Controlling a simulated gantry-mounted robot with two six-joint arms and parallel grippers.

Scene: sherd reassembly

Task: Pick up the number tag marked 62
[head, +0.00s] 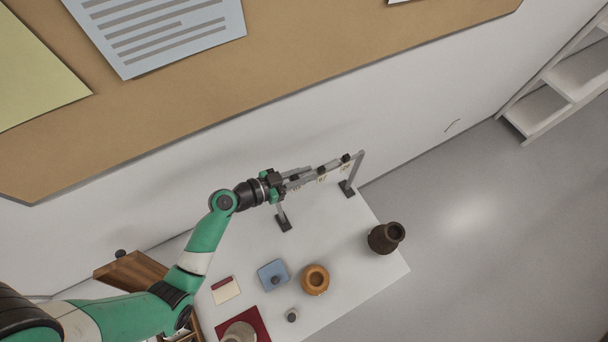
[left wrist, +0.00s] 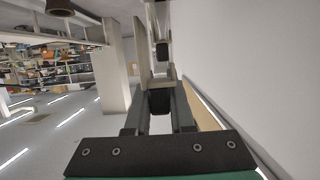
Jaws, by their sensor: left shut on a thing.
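A grey rack (head: 357,170) stands on the white table near the wall, with small pale number tags (head: 322,178) hanging from its bar by dark clips. The marks on the tags are too small to read, so I cannot tell which is 62. My left gripper (head: 284,181) is at the left end of the rack's bar. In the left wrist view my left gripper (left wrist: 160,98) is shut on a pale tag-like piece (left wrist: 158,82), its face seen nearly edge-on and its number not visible. My right gripper is not in view.
The white table (head: 350,240) holds a dark brown pot (head: 385,238), an orange pot (head: 315,279), a blue pad (head: 265,272), a red and cream card (head: 225,290) and a red mat (head: 263,325). The wall (head: 300,120) is close behind the rack.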

